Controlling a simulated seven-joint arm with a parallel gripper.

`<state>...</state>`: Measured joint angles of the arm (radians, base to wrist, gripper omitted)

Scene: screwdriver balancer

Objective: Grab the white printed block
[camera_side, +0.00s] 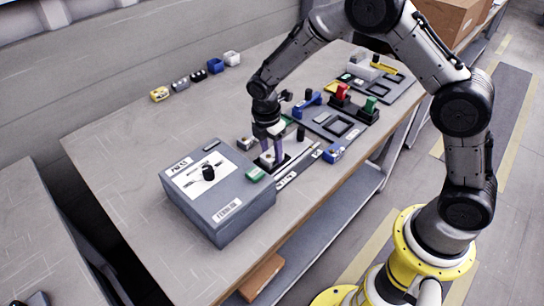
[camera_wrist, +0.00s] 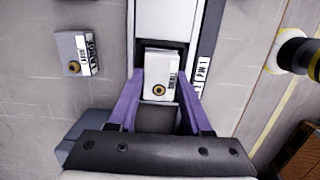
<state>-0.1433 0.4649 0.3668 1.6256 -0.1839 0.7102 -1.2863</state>
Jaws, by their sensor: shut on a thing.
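The white printed block (camera_wrist: 160,77) is a small white piece with dark print and a round brass-and-black spot. In the wrist view it sits between the two purple fingers of my gripper (camera_wrist: 160,88), within a dark recess. My gripper is shut on it from both sides. In the side view my gripper (camera_side: 272,158) points down at the table beside the grey box, and the white block (camera_side: 267,157) shows only as a small pale patch at the fingers. Whether it is lifted off the recess floor cannot be told.
A grey box (camera_side: 236,212) with a black knob on top stands close at left. A similar grey-white printed block (camera_wrist: 75,53) lies left of the fingers. Dark trays with coloured parts (camera_side: 335,123) lie to the right.

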